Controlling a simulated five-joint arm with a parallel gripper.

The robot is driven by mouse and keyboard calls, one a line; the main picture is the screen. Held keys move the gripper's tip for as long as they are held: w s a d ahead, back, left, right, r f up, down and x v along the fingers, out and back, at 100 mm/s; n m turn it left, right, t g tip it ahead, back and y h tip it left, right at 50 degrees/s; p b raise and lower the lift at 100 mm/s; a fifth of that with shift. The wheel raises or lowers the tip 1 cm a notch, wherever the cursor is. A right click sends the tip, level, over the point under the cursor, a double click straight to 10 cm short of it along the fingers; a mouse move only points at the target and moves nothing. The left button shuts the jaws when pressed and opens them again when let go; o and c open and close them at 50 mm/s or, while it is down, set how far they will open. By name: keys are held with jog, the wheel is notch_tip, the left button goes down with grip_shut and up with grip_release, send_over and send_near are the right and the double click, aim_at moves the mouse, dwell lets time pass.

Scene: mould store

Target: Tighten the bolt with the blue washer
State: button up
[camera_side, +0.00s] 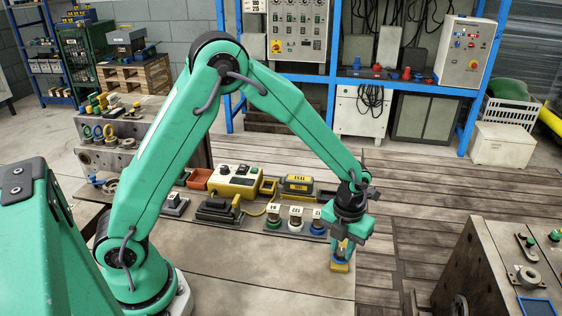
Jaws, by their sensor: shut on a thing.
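My gripper (345,244) points down over the front right of the bench (250,285). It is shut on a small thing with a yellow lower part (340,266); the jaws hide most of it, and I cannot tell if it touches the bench. No bolt with a blue washer can be made out for certain. A blue ring (460,306) shows low on the side of the steel block (480,262) at the right. Another bluish ring (96,181) shows at the steel block (150,140) on the left.
Labelled pieces with coloured rings (295,218) stand left of my gripper. Behind them are a yellow control box (234,182) and a yellow-black device (298,184). A dark yellow-edged tool (218,210) lies nearer the left. The bench front is clear.

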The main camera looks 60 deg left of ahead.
aim_at(342, 251)
jog(key=shift+r, duration=0.15)
jog(key=o, duration=1)
jog(key=shift+r, duration=3.85)
